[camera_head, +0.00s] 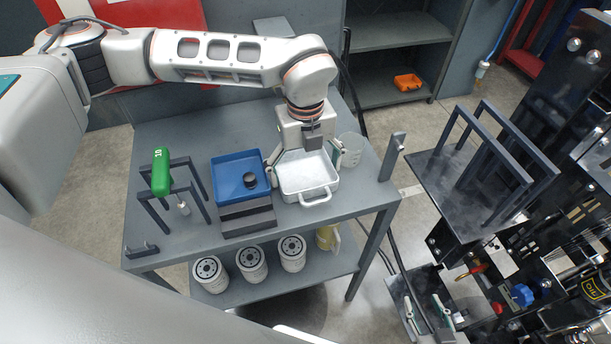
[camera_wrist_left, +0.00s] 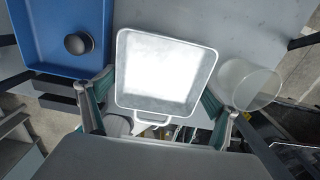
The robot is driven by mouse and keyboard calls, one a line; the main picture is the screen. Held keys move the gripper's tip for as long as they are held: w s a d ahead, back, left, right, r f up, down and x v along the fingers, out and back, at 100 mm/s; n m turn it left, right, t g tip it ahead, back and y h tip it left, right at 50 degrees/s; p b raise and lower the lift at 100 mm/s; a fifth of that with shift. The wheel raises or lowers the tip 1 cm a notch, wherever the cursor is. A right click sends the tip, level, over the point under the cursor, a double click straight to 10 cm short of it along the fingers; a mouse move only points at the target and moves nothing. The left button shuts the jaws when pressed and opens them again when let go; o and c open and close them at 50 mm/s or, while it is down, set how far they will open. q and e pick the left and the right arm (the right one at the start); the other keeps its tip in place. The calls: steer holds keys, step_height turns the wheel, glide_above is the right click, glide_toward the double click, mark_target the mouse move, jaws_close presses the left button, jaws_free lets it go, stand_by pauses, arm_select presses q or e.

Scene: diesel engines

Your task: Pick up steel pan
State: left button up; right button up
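The steel pan (camera_head: 307,172) is a shallow, light metal square pan with a loop handle on its near side. In the left wrist view the pan (camera_wrist_left: 166,72) lies between the fingers, its inside bright. My left gripper (camera_head: 305,160) comes down over the table with one finger on each side of the pan. In the left wrist view both fingers of my left gripper (camera_wrist_left: 158,95) sit against the pan's side walls. I cannot tell if the pan's underside touches the table. My right gripper (camera_head: 426,311) is empty at the lower right, its fingers apart.
The grey table (camera_head: 230,130) holds a blue tray (camera_head: 228,166) with a dark round part left of the pan, and a clear beaker (camera_head: 351,148) to its right. A green item (camera_head: 161,172) is farther left. Several white filters (camera_head: 251,263) stand on the lower shelf.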

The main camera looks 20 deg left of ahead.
arm_select(q)
steer(key=c, duration=0.6)
